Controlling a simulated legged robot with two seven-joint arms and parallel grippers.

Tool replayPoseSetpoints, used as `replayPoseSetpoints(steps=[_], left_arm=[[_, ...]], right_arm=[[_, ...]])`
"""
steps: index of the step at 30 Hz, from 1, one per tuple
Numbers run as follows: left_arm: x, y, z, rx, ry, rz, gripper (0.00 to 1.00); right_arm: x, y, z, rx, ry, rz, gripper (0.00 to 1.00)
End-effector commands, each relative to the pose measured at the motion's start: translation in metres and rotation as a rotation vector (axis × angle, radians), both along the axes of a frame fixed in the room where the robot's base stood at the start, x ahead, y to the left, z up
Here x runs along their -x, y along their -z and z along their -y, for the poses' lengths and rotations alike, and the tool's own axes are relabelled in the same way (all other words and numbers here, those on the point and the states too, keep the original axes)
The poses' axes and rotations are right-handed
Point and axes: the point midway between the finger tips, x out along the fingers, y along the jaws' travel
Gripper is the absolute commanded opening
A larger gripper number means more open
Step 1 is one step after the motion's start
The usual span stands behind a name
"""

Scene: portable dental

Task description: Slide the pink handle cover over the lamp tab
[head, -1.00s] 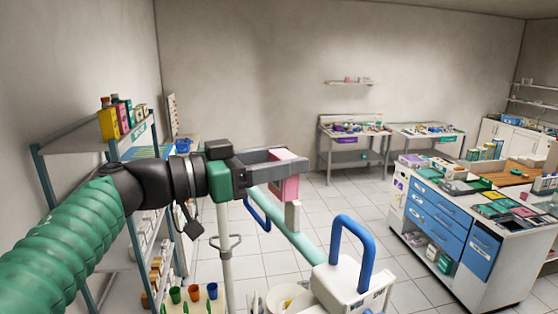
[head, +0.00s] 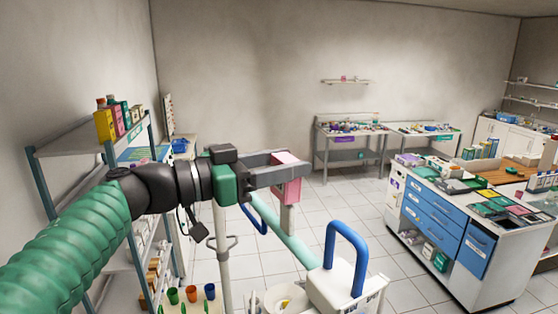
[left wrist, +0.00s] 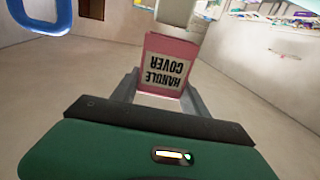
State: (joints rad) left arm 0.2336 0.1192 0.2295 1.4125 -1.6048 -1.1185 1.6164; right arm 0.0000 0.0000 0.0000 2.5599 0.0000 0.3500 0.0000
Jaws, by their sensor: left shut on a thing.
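My left gripper (head: 287,170) is shut on the pink handle cover (head: 287,190). The cover also shows in the left wrist view (left wrist: 166,66), between the two grey fingers, with its "HANDLE COVER" label upside down. A pale upright tab (head: 287,220), which looks like the lamp tab, shows directly below the cover in the head view. In the left wrist view the pale tab (left wrist: 178,12) shows just beyond the cover's far end. The two look lined up and very close. I cannot tell whether the tab's end is inside the cover. My right gripper is not in view.
A pale green arm (head: 290,240) runs below the tab, with a blue loop handle (head: 254,215) at its left. A white unit with a blue handle (head: 347,255) stands at front right. A shelf rack (head: 95,135) stands left. A drawer cabinet (head: 440,225) stands right.

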Motion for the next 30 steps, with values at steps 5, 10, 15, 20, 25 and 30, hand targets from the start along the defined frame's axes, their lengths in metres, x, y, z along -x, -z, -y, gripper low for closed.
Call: replayPoseSetpoints(steps=[5,10,15,20,25,30], left_arm=[[-0.0004,0.0003,0.0005,0.0,0.0,0.0,0.08],[-0.0008,0.0004,0.0004,0.0,0.0,0.0,0.08],[-0.0003,-0.0004,0.0012,0.0,0.001,0.0,0.08],[0.0009,0.0007,0.0026,0.0,0.001,0.0,0.08],[0.0009,0.0014,0.0025,0.001,0.001,0.0,0.08],[0.0005,0.0015,0.0024,0.0,0.0,0.0,0.08]], right_arm=[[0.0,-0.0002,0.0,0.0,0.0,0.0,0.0],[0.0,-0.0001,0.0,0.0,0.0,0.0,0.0],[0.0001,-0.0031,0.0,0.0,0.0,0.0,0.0],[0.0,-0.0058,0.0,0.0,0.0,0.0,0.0],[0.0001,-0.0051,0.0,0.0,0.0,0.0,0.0],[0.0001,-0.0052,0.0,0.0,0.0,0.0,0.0]])
